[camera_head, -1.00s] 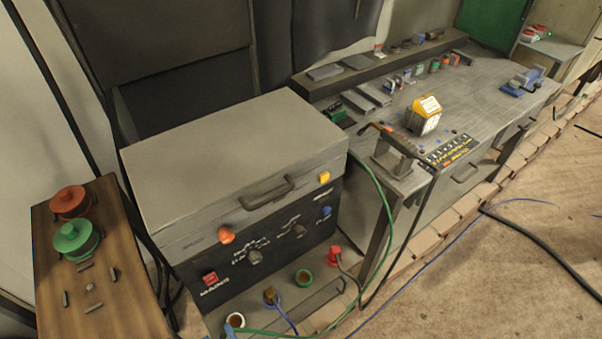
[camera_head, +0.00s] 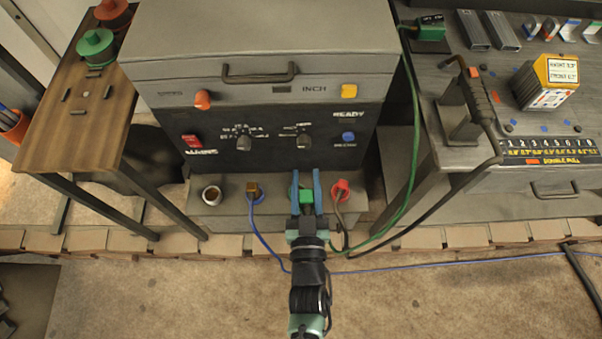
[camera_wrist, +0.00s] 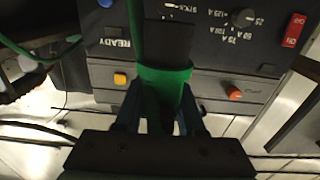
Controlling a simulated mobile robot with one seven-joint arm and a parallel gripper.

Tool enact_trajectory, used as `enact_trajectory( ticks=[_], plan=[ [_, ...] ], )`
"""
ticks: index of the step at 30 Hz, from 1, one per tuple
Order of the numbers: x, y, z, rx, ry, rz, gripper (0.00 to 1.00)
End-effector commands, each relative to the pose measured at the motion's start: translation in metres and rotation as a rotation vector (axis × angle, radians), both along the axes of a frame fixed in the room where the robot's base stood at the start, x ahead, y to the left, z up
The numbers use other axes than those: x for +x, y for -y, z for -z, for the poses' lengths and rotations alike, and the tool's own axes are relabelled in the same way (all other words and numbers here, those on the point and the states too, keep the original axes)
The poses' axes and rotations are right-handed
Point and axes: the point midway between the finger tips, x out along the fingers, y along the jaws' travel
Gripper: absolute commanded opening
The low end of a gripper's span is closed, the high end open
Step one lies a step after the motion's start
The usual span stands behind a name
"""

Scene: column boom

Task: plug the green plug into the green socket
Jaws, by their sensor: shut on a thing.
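My gripper (camera_head: 306,184) reaches in from the bottom of the head view, with its blue fingers shut on the green plug (camera_head: 307,197). The plug also shows in the wrist view (camera_wrist: 165,104), between the fingers, with a wide green collar and a dark block beyond it. A sliver of the green socket (camera_head: 289,192) shows at the left finger, on the ledge below the panel. The gripper and plug hide most of the socket. I cannot tell whether the plug is seated in it or only in front of it. A green cable (camera_head: 416,130) loops from the bench at right toward my gripper.
A blue plug with its cable (camera_head: 254,188) sits left of my gripper, and a red plug (camera_head: 340,188) close on the right. The grey machine (camera_head: 270,75) rises behind. A workbench (camera_head: 460,200) stands right, a wooden table (camera_head: 70,110) left.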

Motion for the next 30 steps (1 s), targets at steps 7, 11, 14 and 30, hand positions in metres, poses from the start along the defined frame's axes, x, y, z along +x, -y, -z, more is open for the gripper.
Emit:
enact_trajectory(
  ticks=[7, 11, 14, 30],
  plan=[
    [0.043, 0.001, 0.073, -0.005, 0.005, -0.005, 0.00],
    [0.064, -0.001, 0.101, -0.001, 0.006, -0.008, 0.00],
    [0.081, -0.004, 0.121, 0.002, 0.006, -0.012, 0.00],
    [0.123, -0.018, 0.165, 0.024, -0.001, -0.028, 0.00]
  ],
)
